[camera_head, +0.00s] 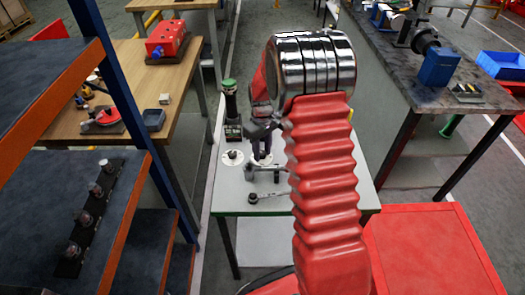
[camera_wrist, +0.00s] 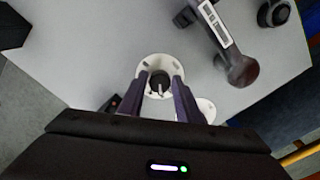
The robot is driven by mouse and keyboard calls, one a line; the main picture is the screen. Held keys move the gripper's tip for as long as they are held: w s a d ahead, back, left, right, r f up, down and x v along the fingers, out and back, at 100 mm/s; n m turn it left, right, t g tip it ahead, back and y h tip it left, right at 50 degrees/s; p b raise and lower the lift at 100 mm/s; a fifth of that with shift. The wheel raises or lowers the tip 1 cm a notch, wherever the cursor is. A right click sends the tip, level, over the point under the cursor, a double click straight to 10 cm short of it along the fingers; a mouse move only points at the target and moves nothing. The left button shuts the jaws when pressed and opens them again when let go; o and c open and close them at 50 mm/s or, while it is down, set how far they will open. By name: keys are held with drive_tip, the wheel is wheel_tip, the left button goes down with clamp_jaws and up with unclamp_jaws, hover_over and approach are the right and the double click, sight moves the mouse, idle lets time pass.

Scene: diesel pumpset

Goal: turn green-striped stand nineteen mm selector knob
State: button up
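A small light-topped stand with a green edge (camera_head: 230,211) is in the middle of the head view. In the wrist view a dark selector knob (camera_wrist: 160,82) with a pale pointer mark sits on a round white dial (camera_wrist: 150,62). My gripper (camera_wrist: 158,88) is open, with one finger at each side of this knob; I cannot tell whether they touch it. In the head view my gripper (camera_head: 263,158) points down over the stand, and its fingers partly hide the dial there. A second white dial (camera_wrist: 208,108) is partly hidden behind the right finger.
Another white dial (camera_head: 232,158) with a small dark knob and a dark upright post with a green top (camera_head: 230,95) are on the stand's left side. Shelves (camera_head: 60,200) stand left and a workbench (camera_head: 400,75) right.

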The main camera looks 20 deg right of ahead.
drive_tip(key=c, duration=0.7)
drive_tip(key=shift+m, duration=3.3)
drive_tip(key=o, duration=1.1)
drive_tip(key=shift+c, duration=0.2)
